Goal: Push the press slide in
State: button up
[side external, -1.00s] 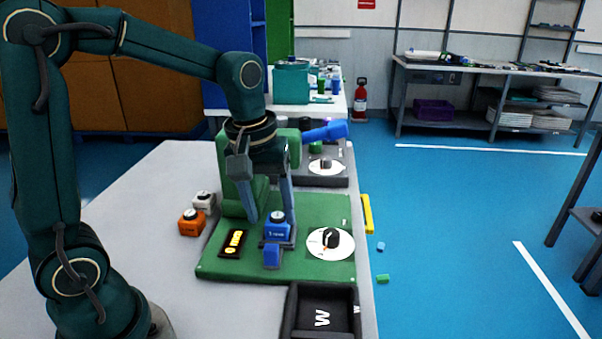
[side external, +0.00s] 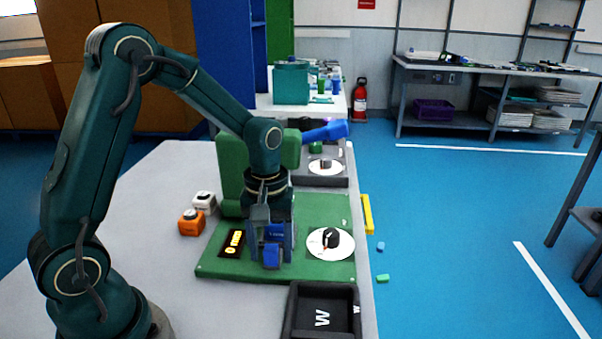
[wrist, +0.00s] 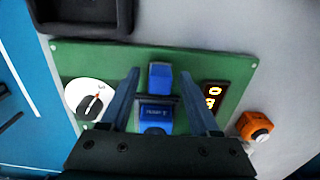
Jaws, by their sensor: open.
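The blue press slide is on a green panel board (side external: 215,262). Its front blue block (side external: 272,256) and a labelled blue part (side external: 277,231) behind it show in the side view. In the wrist view the blue block (wrist: 160,77) stands at the top of the labelled blue part (wrist: 157,114), along a dark mount. My gripper (side external: 272,250) points down over the slide, with its fingers apart. In the wrist view my gripper (wrist: 160,75) has one finger on each side of the slide, with visible gaps. Contact at the fingertips cannot be told.
A white dial with a black knob (side external: 331,240) is right of the slide, and a lit display (side external: 232,243) is left. Orange (side external: 190,222) and white (side external: 204,201) button boxes stand beside the board. A black tray (side external: 295,323) stands in front. A blue lever (side external: 325,131) is behind.

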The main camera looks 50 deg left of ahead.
grip_shut()
dwell(1.4)
